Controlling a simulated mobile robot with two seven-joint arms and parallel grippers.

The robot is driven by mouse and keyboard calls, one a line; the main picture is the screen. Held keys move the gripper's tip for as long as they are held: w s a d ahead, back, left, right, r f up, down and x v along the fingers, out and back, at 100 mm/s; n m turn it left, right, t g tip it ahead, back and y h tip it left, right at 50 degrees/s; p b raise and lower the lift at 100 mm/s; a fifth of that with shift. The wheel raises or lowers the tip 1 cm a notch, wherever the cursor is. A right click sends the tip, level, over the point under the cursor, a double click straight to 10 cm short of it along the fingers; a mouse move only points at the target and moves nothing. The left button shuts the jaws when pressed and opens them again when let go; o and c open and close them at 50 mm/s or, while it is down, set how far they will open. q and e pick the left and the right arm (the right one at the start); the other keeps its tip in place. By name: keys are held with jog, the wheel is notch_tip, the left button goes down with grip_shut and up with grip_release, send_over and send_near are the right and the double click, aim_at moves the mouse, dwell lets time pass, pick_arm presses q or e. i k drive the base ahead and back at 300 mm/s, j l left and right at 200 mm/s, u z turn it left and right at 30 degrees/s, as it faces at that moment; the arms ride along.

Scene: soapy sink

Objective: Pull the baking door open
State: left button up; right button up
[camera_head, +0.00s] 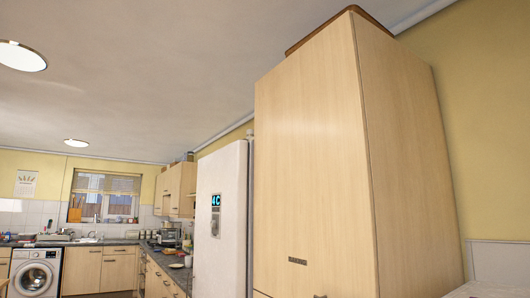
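No door that I can clearly tell as the baking door shows. A tall pale wood cabinet (310,160) stands close on the right, with its front door shut. A small dark plate or label (297,261) sits low on that door, too small to read. A small oven-like appliance (169,237) stands on the far counter; its front is too small to make out. Neither of my grippers shows in the head view.
A white fridge (219,225) with a small blue display stands left of the cabinet. Farther off are a white washing machine (36,272), lower cupboards (100,269) and a cluttered dark counter. A wooden item (340,20) lies atop the cabinet. Little floor shows.

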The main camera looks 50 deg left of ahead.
aim_at(315, 234)
jog(key=u, duration=1.2)
